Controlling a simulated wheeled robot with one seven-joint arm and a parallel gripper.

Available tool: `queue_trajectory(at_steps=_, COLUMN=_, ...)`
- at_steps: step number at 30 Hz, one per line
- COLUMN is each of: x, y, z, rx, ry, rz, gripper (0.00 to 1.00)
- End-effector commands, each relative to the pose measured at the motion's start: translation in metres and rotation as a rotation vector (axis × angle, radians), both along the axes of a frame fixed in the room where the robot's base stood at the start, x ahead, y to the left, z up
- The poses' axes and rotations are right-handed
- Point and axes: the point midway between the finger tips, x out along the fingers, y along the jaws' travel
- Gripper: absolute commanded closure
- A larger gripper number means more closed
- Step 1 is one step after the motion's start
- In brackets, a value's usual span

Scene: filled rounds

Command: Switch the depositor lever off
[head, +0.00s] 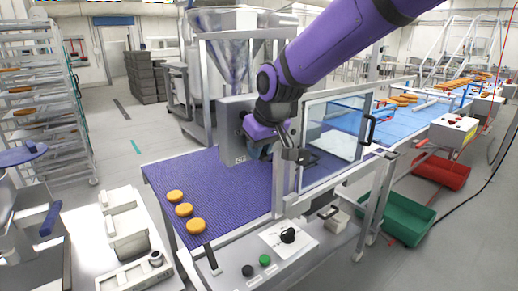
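The depositor, a metal hopper machine (236,60), stands over a purple belt (190,172) in the head view. A black lever (211,257) sticks up at the front left of its control panel (255,278). A black rotary knob (287,236) sits on a white plate on the same panel; I cannot tell which of the two is the depositor lever. My gripper (288,153) hangs from my purple arm in front of the grey housing, above and behind the panel, apart from lever and knob. Its fingers are partly hidden, so its opening is unclear.
Several round golden pieces (183,210) lie on the belt's near left end. A clear guard door (335,125) with a black handle (370,129) is right of my gripper. A green button (265,260) is on the panel. Green (404,218) and red (440,171) crates stand right.

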Motion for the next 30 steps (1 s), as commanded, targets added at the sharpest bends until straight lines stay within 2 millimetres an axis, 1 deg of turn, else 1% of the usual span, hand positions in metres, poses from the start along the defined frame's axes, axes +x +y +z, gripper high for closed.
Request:
queue_trajectory(at_steps=5, x=-0.0003, y=-0.0003, z=-0.0007, rx=0.014, ry=-0.019, rz=0.000, gripper=1.00)
queue_trajectory(at_steps=13, x=0.0004, y=-0.0002, z=-0.0042, rx=0.075, ry=-0.111, rz=-0.001, gripper=1.00)
queue_trajectory(at_steps=23, x=0.0004, y=0.0005, z=-0.0046, rx=0.083, ry=-0.123, rz=0.000, gripper=1.00)
queue_trajectory(at_steps=24, x=0.0004, y=0.0005, z=-0.0046, rx=0.083, ry=-0.123, rz=0.000, gripper=0.79)
queue_trajectory(at_steps=26, x=0.0004, y=0.0005, z=-0.0046, rx=0.083, ry=-0.123, rz=0.000, gripper=0.65)
queue_trajectory(at_steps=27, x=0.0004, y=0.0005, z=-0.0046, rx=0.083, ry=-0.123, rz=0.000, gripper=0.56)
queue_trajectory(at_steps=30, x=0.0004, y=0.0004, z=-0.0045, rx=0.083, ry=-0.123, rz=0.000, gripper=0.55)
